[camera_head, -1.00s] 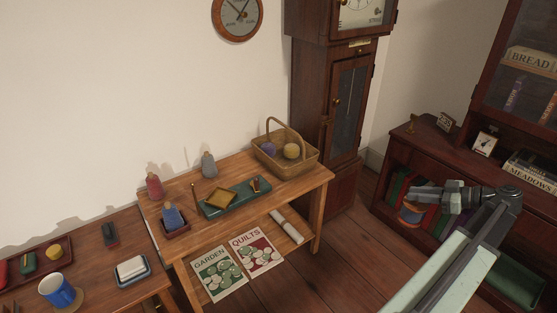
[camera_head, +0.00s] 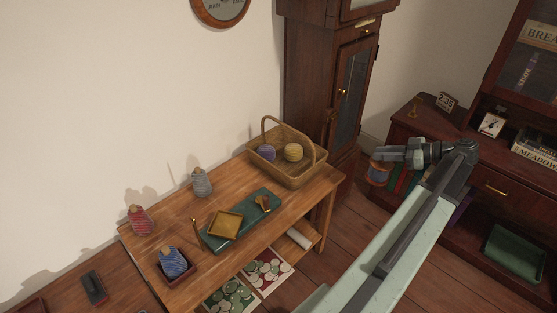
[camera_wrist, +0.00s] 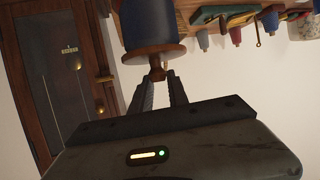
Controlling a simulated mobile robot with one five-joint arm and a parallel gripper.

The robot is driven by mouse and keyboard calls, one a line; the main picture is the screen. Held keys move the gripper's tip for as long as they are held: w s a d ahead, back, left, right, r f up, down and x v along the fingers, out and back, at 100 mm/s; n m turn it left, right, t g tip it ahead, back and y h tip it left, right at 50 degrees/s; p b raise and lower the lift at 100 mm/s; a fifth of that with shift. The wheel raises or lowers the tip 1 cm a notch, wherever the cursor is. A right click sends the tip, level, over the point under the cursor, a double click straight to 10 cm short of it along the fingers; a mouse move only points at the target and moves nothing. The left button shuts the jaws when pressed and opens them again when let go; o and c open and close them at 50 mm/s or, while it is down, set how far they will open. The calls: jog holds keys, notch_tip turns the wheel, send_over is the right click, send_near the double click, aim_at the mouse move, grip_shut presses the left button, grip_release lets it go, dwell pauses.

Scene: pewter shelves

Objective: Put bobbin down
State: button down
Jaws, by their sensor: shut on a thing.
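The bobbin is a spool of blue thread with wooden ends; it hangs below my gripper (camera_head: 392,154) at the right in the head view (camera_head: 377,174). In the wrist view, my gripper's two fingers (camera_wrist: 160,78) are shut on the small wooden knob at one end of the bobbin (camera_wrist: 149,27). The bobbin is in the air, apart from the wooden table (camera_head: 180,291). On that table stand a red bobbin (camera_head: 140,221), a grey bobbin (camera_head: 201,184) and a blue bobbin (camera_head: 173,262) in a small red-brown tray (camera_head: 190,275).
A wicker basket (camera_head: 304,174) with two yarn balls stands at the table's far end. A tall clock (camera_head: 311,80) stands behind; a dark cabinet (camera_head: 480,179) is at the right. Bare wood shows along the table's front edge.

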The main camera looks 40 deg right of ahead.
jog(key=w+d+f+m+t+h+b, duration=0.1)
jog(key=w+d+f+m+h+b, duration=0.15)
jog(key=w, duration=0.95)
jog(key=w+a+f+b, duration=0.2)
jog(key=w+a, duration=0.2)
jog(key=w, duration=0.3)
jog(key=w+a+f+b, duration=0.1)
jog(key=w+a, duration=0.3)
jog(key=w, duration=0.4)
jog(key=shift+w+a+f+h+b, duration=0.15)
jog(key=shift+a+f+h+b, duration=0.2)
jog(key=shift+h+b, duration=0.1)
jog(key=c, duration=1.6)
grip_release()
jog(key=shift+o, duration=0.2)
jog(key=shift+r, duration=0.15)
jog(key=p+v, duration=0.5)
jog(key=v, duration=0.7)
